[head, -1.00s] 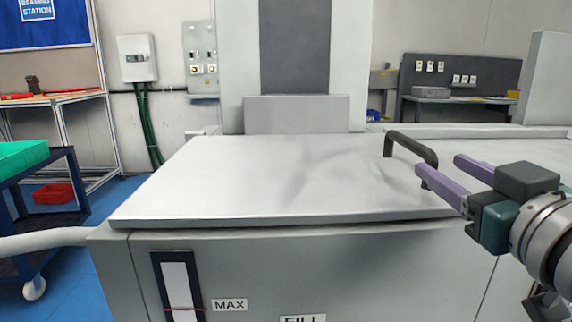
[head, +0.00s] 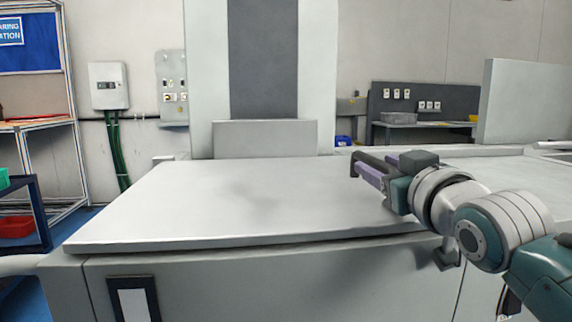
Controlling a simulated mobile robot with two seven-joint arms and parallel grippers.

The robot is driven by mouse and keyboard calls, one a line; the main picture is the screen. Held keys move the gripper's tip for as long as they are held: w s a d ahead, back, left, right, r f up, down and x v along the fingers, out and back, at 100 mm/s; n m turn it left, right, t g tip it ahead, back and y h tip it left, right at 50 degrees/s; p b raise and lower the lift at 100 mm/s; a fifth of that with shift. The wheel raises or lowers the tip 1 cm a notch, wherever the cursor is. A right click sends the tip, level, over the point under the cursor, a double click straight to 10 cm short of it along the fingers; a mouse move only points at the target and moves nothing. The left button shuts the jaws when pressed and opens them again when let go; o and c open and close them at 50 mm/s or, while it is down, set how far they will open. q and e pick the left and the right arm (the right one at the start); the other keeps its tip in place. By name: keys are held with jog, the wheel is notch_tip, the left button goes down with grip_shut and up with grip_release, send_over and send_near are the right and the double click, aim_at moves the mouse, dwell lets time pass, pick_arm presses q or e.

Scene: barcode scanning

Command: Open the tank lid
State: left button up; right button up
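The tank lid (head: 220,200) is a wide, pale grey panel lying flat on top of the grey tank (head: 240,285). Its dark arched handle (head: 357,156) stands near the lid's right side and is partly hidden by my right gripper. My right gripper (head: 376,165) is at the handle, with its two purple fingers apart and the dark bar appearing between them. I cannot tell whether either finger touches the bar. My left gripper is not in view.
A grey column (head: 263,60) rises behind the lid. A white panel (head: 522,105) stands at the back right. A blue cart (head: 25,215) and a shelf frame (head: 72,120) are at the left. The space above the lid is clear.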

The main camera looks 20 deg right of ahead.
grip_shut()
dwell(1.3)
